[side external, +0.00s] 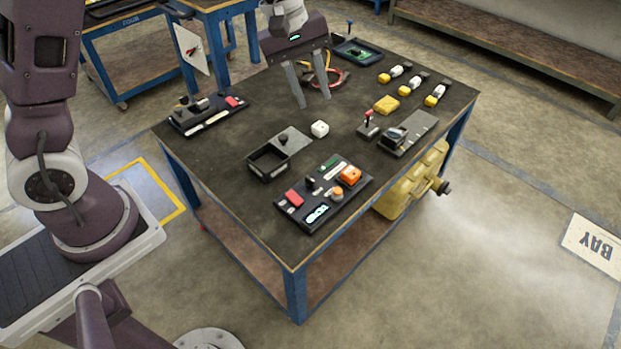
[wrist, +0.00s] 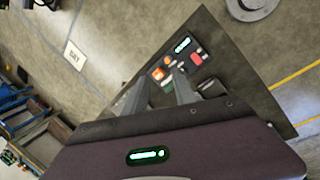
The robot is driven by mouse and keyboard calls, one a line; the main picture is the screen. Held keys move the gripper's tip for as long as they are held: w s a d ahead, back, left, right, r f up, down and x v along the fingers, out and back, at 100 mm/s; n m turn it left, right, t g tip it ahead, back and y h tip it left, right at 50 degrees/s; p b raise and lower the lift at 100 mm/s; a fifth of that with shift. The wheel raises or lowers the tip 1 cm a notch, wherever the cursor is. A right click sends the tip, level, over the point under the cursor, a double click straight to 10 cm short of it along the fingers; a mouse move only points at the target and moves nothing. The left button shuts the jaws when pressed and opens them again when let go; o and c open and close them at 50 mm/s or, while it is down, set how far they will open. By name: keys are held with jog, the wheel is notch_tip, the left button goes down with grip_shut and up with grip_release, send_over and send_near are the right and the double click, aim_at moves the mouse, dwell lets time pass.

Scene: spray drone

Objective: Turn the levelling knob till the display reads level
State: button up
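A dark control panel (side external: 350,208) lies at the table's front corner. It carries a small lit display (side external: 317,213), an orange round knob (side external: 337,194), a black upright knob (side external: 310,183), an orange block (side external: 350,174) and a red block (side external: 293,198). I cannot tell which knob does the levelling, and the display is too small to read. In the wrist view the display (wrist: 182,45) shows beyond my fingers. My gripper (side external: 314,102) is open and empty, fingers pointing down, above the table behind the panel and apart from it.
A second panel (side external: 208,113) lies at the left edge. A grey device (side external: 408,133), a yellow block (side external: 386,105) and several yellow-white items occupy the right. Cables (side external: 325,76) lie behind my gripper.

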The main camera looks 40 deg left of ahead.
jog(key=w+a+f+n+g+y, duration=0.1)
jog(key=w+a+f+n, duration=0.15)
jog(key=f, duration=0.55)
jog(key=w+a+f+n, duration=0.1)
jog(key=w+f+n, duration=0.15)
jog(key=f, duration=0.45)
jog(key=n+g+y, duration=0.1)
jog(key=y, duration=0.1)
send_over(310, 179)
notch_tip(310, 179, down, 12)
jog(key=shift+w+f, duration=0.1)
jog(key=shift+w, duration=0.05)
jog(key=shift+n, duration=0.3)
notch_tip(310, 179, down, 8)
jog(key=shift+r, duration=0.15)
grip_shut()
